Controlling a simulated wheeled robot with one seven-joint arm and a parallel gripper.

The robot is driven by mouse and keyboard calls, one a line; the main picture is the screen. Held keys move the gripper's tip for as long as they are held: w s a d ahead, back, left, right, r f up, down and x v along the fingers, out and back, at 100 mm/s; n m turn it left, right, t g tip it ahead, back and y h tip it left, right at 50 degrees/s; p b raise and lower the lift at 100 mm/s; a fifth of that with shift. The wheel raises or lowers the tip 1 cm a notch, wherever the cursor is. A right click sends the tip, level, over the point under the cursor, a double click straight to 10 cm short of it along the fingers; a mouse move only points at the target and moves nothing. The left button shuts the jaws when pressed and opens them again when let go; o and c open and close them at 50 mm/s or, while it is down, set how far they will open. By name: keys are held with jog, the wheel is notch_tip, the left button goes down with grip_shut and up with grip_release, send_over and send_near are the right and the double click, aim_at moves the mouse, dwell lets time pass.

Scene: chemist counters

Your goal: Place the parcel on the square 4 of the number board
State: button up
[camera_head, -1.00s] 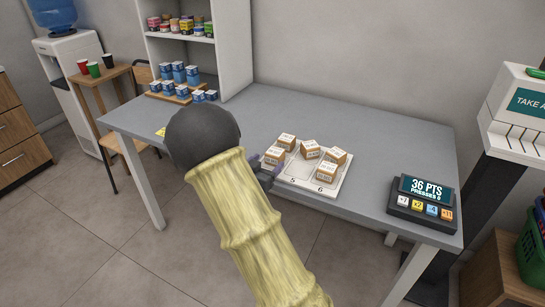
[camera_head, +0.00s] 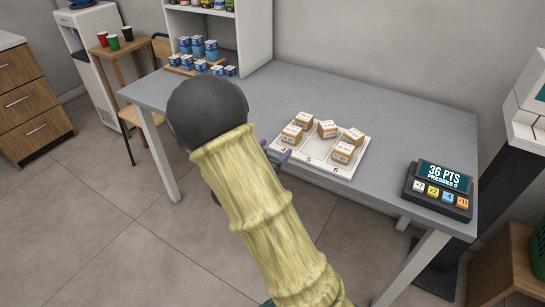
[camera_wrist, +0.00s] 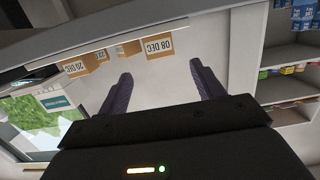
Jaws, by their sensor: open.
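A white number board (camera_head: 320,162) lies on the grey table with several cardboard parcels on it. The front-left parcel (camera_head: 291,135) stands upright just behind the printed 4, apparently on square 4. The front square marked 5 looks bare, and another parcel (camera_head: 343,152) stands behind the 6. My gripper (camera_head: 279,154) is at the board's front-left edge, partly hidden by my arm. In the wrist view, the fingers of my gripper (camera_wrist: 163,88) are spread with nothing between them. A parcel marked 08 DEC (camera_wrist: 158,47) shows upside down beyond them, apart from both fingers.
A points device (camera_head: 438,190) reading 36 PTS stands at the table's right end. Blue boxes (camera_head: 200,62) stand at the back left, near a white shelf (camera_head: 255,35). The grey table (camera_head: 400,125) is clear behind and right of the board.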

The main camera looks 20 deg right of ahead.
jog(key=s+a+f+n+g+y, duration=0.2)
jog(key=s+a+n+y, duration=0.2)
jog(key=a+n+y, duration=0.5)
jog(key=s+n+g+y, duration=0.1)
jog(key=s+g+y, duration=0.2)
jog(key=s, duration=1.3)
jog(key=shift+d+g+y, duration=0.3)
jog(key=shift+g+y, duration=0.1)
jog(key=shift+g, duration=0.8)
jog(key=shift+r, duration=0.1)
